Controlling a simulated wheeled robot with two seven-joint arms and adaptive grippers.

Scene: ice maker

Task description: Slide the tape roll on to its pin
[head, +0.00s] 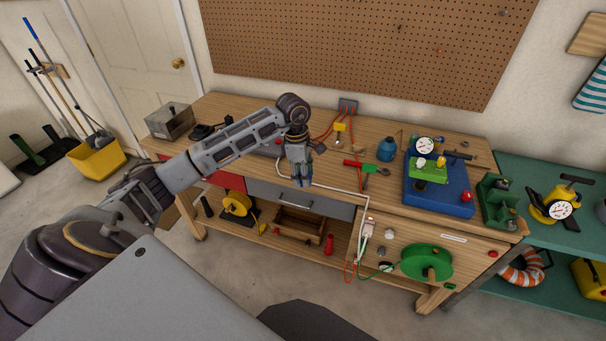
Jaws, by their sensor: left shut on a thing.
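My left gripper (299,176) points down over the front edge of the wooden workbench (240,118), near the grey drawer. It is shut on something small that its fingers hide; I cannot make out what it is. A large green disc (417,262) stands against the bench's front panel at the lower right, with a short wooden pin (430,273) showing at its middle. A yellow reel (237,203) sits on the lower shelf. I cannot tell for sure which thing is the tape roll. My right gripper is not in view.
The bench top holds a blue machine (438,190) with a gauge, a blue bottle (386,149), a green-and-red tool (360,166) and a grey metal box (170,120). A white pipe (340,190) runs near the front edge. A green shelf unit (560,241) stands to the right.

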